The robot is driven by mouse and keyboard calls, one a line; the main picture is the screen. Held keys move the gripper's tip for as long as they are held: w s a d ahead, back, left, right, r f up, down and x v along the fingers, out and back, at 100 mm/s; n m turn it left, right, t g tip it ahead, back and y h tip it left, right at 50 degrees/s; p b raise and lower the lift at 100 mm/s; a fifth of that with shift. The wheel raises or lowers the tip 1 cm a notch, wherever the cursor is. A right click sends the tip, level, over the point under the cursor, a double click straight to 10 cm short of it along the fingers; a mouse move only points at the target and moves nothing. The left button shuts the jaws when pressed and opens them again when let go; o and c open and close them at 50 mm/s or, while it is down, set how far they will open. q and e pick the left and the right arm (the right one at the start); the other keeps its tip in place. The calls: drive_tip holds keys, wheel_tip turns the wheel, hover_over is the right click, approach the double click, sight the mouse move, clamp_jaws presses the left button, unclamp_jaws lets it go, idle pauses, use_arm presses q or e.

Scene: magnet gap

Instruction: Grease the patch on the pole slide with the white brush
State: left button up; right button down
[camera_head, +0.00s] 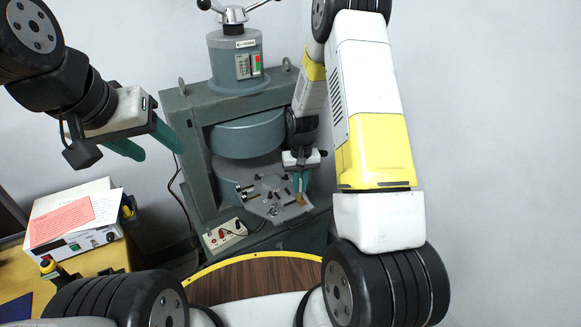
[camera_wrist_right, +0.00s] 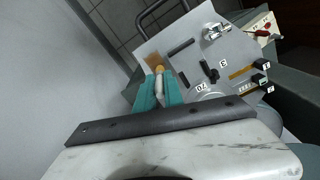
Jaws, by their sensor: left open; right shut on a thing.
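My right gripper (camera_head: 300,178) points down over the near right corner of the grey slide plate (camera_head: 272,206). In the right wrist view, its teal fingers (camera_wrist_right: 159,92) are shut on the white brush (camera_wrist_right: 159,85), whose yellowish end sticks out between the fingertips. A brown patch (camera_wrist_right: 152,60) on the plate's corner lies right at the brush's end. I cannot tell whether the bristles touch it. The patch is hard to make out in the head view. My left gripper (camera_head: 148,144) is open and empty, in the air at the left, away from the plate.
The plate sits in front of the round poles of the grey-green magnet (camera_head: 248,137) and carries small fittings and labels. A white instrument box with papers (camera_head: 72,222) stands on the yellow-edged table at the left.

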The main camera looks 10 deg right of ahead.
drive_tip(key=shift+s, duration=0.1)
drive_tip(key=shift+s+d, duration=0.2)
drive_tip(key=shift+s, duration=0.3)
drive_tip(key=shift+s+d, duration=0.2)
drive_tip(key=shift+s, duration=0.3)
drive_tip(key=shift+f, duration=0.1)
drive_tip(key=shift+w, duration=0.15)
drive_tip(key=shift+w+a, duration=0.2)
drive_tip(key=shift+w, duration=0.3)
drive_tip(key=shift+w+a, duration=0.2)
drive_tip(key=shift+w, duration=0.35)
drive_tip(key=shift+w+a, duration=0.2)
drive_tip(key=shift+w, duration=0.3)
drive_tip(key=shift+w+a, duration=0.2)
drive_tip(key=shift+w, duration=0.25)
drive_tip(key=shift+s, duration=0.1)
drive_tip(key=shift+s+d, duration=0.2)
drive_tip(key=shift+s, duration=0.3)
drive_tip(key=shift+s+d, duration=0.2)
drive_tip(key=shift+s, duration=0.25)
